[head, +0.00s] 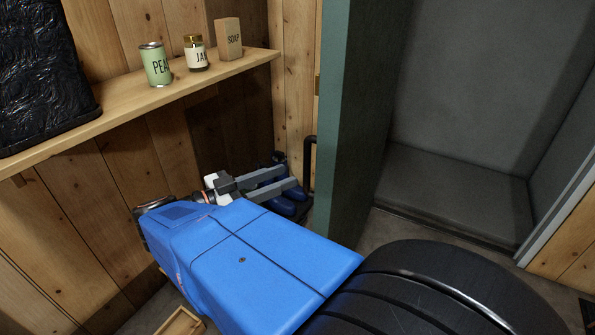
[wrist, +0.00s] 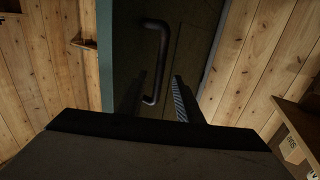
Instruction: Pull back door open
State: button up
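The green door (head: 352,120) is swung open and shows nearly edge-on in the head view; its dark face (wrist: 195,50) shows in the wrist view. A black bar handle (head: 308,165) stands upright on its left side in the head view; it also shows in the wrist view (wrist: 163,50). My gripper (head: 294,180) is open, its fingers pointing toward the door near the handle. In the wrist view my gripper (wrist: 160,85) has the handle's lower end between its fingers in the picture; I cannot tell whether they touch it.
A wooden shelf (head: 120,103) on the left carries a green can (head: 156,64), a jar (head: 196,53), a soap box (head: 229,39) and a black object (head: 40,75). Behind the door, a grey recess (head: 480,90) stands empty. A cardboard box (wrist: 292,150) is at the wrist view's lower right.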

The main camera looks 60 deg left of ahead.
jog(key=s, duration=0.9)
jog(key=shift+s, duration=0.25)
